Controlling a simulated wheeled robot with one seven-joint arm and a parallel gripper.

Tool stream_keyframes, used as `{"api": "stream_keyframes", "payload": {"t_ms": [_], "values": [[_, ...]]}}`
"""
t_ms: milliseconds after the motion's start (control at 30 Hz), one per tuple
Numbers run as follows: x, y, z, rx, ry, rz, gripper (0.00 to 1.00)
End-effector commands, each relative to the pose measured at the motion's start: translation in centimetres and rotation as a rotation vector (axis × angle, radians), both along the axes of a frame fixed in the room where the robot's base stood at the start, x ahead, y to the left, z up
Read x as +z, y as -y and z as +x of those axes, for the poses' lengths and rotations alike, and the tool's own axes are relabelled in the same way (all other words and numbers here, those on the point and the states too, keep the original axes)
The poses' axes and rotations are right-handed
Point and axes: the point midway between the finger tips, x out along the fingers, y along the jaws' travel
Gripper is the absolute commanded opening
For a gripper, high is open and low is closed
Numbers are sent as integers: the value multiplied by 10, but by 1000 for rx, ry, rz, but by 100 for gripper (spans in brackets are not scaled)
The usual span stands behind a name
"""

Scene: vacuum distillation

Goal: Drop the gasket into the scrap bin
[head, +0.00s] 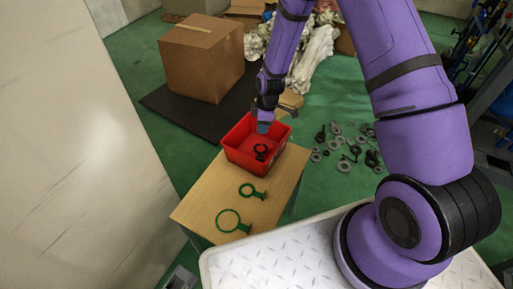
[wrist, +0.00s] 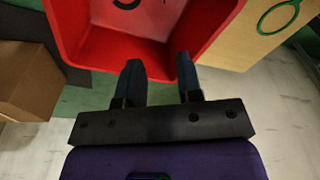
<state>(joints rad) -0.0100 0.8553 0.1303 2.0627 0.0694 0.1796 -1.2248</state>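A red bin (head: 236,158) stands on the far end of a small wooden table. A dark ring-shaped piece with a tab, probably the gasket (head: 261,157), lies inside it. In the wrist view a dark curved part of this piece (wrist: 127,4) shows at the top edge, inside the red bin (wrist: 100,52). My gripper (head: 264,127) is at the bin's far side, near its rim. In the wrist view my gripper's fingers (wrist: 160,75) are apart with nothing between them.
Two green ring-shaped pieces, one smaller (head: 260,195) and one larger (head: 244,228), lie on the wooden table (head: 195,208). A cardboard box (head: 203,65) stands on a dark mat behind. Several grey and black rings lie on the green floor to the right.

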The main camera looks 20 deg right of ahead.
Motion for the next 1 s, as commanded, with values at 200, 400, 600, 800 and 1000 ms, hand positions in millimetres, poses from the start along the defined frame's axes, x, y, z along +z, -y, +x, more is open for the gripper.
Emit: {"api": "stream_keyframes", "payload": {"t_ms": [200, 400, 600, 800, 1000], "values": [[39, 5, -1, 0, 3, 0, 33], [71, 9, -2, 0, 3, 0, 33], [89, 10, -3, 0, 1, 1, 33], [93, 11, -4, 1, 0, 0, 33], [93, 11, -4, 0, 0, 0, 33]]}}
